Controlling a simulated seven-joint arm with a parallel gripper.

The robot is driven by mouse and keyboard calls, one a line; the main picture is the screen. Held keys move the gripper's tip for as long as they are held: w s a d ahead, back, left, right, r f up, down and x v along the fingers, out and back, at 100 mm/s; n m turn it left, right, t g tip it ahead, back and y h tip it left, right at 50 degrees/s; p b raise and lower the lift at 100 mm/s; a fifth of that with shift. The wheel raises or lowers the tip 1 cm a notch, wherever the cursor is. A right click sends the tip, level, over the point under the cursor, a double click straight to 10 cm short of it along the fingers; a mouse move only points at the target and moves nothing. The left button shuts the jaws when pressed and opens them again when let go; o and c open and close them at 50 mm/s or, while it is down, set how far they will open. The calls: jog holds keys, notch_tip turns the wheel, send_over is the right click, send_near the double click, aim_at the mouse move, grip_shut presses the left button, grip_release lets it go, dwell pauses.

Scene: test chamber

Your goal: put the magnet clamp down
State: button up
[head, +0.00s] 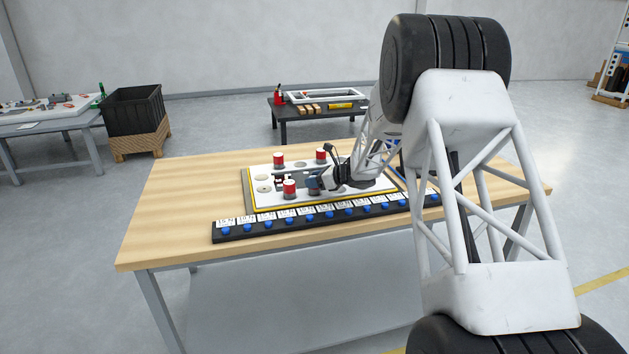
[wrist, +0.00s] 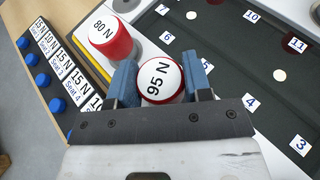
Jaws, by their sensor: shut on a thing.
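My gripper (wrist: 160,66) is shut on a magnet clamp (wrist: 160,82) with a red body and a white top marked 95 N, one blue finger on each side. In the head view my gripper (head: 314,184) is over the front part of the fixture plate (head: 250,195), and the held clamp is mostly hidden by the fingers. I cannot tell whether its base touches the plate. A second clamp (wrist: 110,37), marked 80 N, stands close by on the plate's yellow-edged side. In the wrist view the dark panel (wrist: 235,75) carries numbered labels, including 4, 5, 6, 7, 10 and 11.
Two more red-and-white clamps (head: 278,160) (head: 320,155) stand at the plate's back. A black strip (head: 225,238) with blue buttons and newton labels runs along the front. The wooden table (head: 180,210) is bare to the left. Other tables and a black bin (head: 134,110) are behind.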

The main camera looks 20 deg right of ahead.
jog(key=shift+f, duration=0.1)
jog(key=o, duration=1.1)
jog(key=shift+s+d+r, duration=0.1)
jog(key=shift+r, duration=0.1)
jog(key=shift+s+d+r, duration=0.3)
jog(key=shift+s+d, duration=0.1)
jog(key=shift+d, duration=0.1)
jog(key=v, duration=1)
jog(key=shift+s+d+r, duration=0.1)
